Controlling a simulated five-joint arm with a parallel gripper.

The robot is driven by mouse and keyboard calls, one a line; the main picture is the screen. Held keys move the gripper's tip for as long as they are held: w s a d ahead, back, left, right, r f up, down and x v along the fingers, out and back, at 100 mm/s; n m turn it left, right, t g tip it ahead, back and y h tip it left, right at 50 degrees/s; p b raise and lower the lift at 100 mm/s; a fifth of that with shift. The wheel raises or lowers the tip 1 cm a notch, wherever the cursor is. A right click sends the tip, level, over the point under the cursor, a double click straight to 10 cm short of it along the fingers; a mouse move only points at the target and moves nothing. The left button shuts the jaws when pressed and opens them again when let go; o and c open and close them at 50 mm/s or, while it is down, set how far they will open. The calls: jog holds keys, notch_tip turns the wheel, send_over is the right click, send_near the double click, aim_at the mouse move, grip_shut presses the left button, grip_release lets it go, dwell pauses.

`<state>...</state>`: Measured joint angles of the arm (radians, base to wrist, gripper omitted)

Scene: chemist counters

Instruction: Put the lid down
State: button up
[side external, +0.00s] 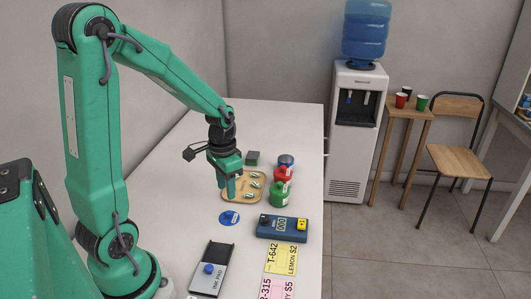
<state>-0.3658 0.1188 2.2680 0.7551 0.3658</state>
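My gripper (231,187) points down over the left part of a wooden tray (240,199). Its fingers look close together, but at this size I cannot tell whether they are open, shut or holding something. No lid is clearly visible in the gripper. A flat round blue piece (229,218) lies on the white counter just in front of the tray; it could be a lid, but I cannot tell. A dark blue-topped round container (286,160) stands behind the red container (282,175) and the green container (279,194), right of the tray.
Several small green and white items lie in the tray. A dark green block (253,158) sits behind it. A blue device with a display (281,227), an ink pad (211,268) and a yellow label card (287,259) lie in front. The far counter (250,125) is clear.

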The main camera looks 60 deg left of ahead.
jog(key=shift+r, duration=1.95)
jog(key=shift+d+r, duration=0.1)
jog(key=s+d+r+t, duration=0.5)
jog(key=s+d+r, duration=0.2)
jog(key=d+r, duration=0.4)
jog(key=shift+s+d+r+t, duration=0.2)
jog(key=shift+s+t, duration=0.1)
jog(key=shift+s, duration=0.1)
